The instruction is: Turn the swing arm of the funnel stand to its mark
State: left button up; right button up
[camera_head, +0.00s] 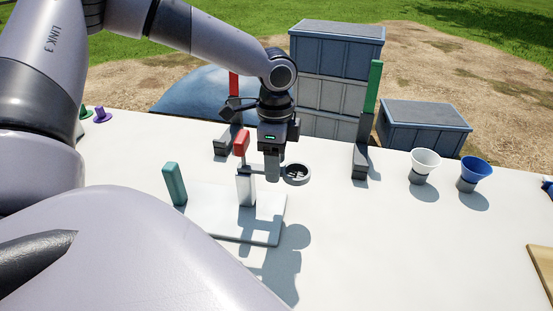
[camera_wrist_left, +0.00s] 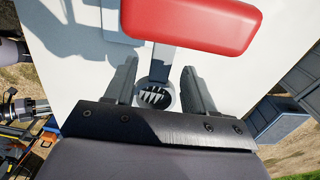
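The funnel stand has a white base plate (camera_head: 262,232), a white post (camera_head: 246,189) and a red block (camera_head: 241,143) on top. Its swing arm extends right from the post and ends in a dark round ring (camera_head: 297,173) with a mesh-like inside. A teal upright block (camera_head: 174,184) stands on the plate's left side. My left gripper (camera_head: 272,167) points down just behind the post, beside the ring. In the left wrist view its fingers (camera_wrist_left: 158,70) are apart, with the grey swing arm and ring (camera_wrist_left: 156,97) between them. The red block (camera_wrist_left: 200,20) is close. I cannot tell which part is the mark.
Behind are a red post (camera_head: 234,85) and a green post (camera_head: 373,88) on dark feet. A white cup (camera_head: 425,161) and a blue cup (camera_head: 477,168) stand at right. Crates (camera_head: 337,45) are beyond the table (camera_head: 390,250). The table's front right is mostly clear.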

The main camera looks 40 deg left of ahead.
pick_arm(q)
jog(key=c, duration=0.8)
jog(key=m+p, duration=0.1)
jog(key=s+m+p, duration=0.2)
jog(key=m, duration=0.1)
jog(key=shift+s+d+r+p, duration=0.15)
jog(key=shift+d+r+p, duration=0.15)
jog(key=shift+d, duration=0.1)
jog(key=shift+s+d+f+m, duration=0.15)
jog(key=shift+s+f+m, duration=0.2)
jog(key=shift+m, duration=0.55)
